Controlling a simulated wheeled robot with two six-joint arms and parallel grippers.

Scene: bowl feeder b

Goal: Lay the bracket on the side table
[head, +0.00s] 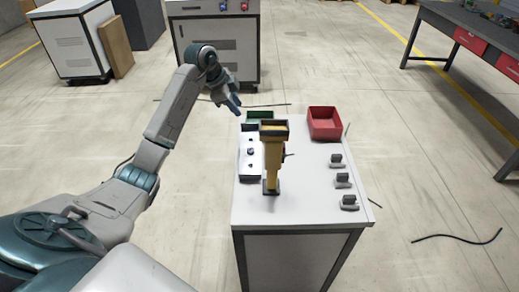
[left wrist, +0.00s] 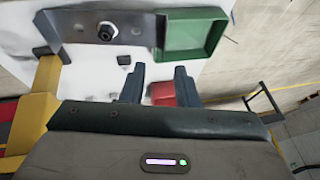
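The white-topped table (head: 310,205) stands in front of me. A grey metal piece with a dark bolt (head: 250,168) lies along its left side; in the left wrist view its dark strip (left wrist: 75,29) runs beside the green bin. I cannot tell whether this is the bracket. My left gripper (head: 234,103) is raised near the table's far left corner, apart from the things on it. In the left wrist view its two fingers (left wrist: 158,86) are spread with nothing held between them. My right gripper is not in view.
A yellow post (head: 272,160) stands upright on the table. A green bin (head: 260,115) and a red bin (head: 325,123) are at the back. Several small grey fixtures (head: 343,180) line the right side. A workbench (head: 460,32) stands at far right.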

